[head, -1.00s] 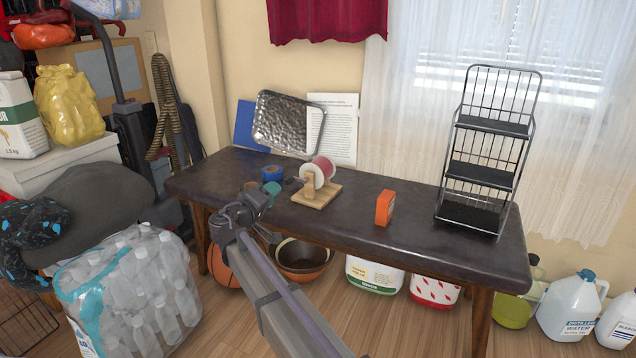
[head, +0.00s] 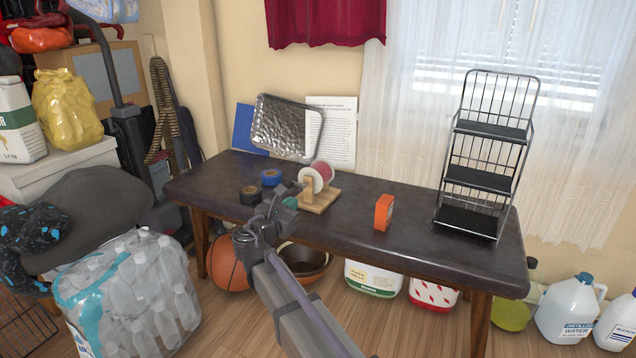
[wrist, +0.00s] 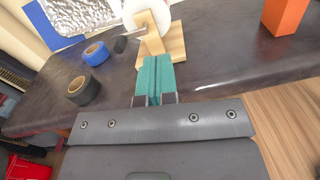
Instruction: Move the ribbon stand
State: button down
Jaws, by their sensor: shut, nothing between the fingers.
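The ribbon stand (head: 318,199) is a light wooden base with an upright holding a white-rimmed spool of red ribbon (head: 318,177). It stands upright on the dark table. In the wrist view its wooden base (wrist: 177,44) and upright lie just beyond my fingertips. My gripper (head: 289,203) has teal fingers, pressed together with nothing between them. It is at the near left side of the stand's base. In the wrist view the fingers (wrist: 156,66) point at the base; I cannot tell whether they touch it.
Blue tape (head: 271,177) and black tape (head: 251,195) lie left of the stand. An orange box (head: 383,212) and a black wire rack (head: 477,181) stand to the right. A metallic tray (head: 287,128) leans behind. The table top (head: 345,222) between stand and box is clear.

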aim_at(319, 179)
jog(key=shift+n, duration=0.8)
jog(key=x, duration=1.4)
jog(key=shift+a, duration=0.1)
jog(key=x, duration=1.3)
jog(key=shift+w, duration=0.1)
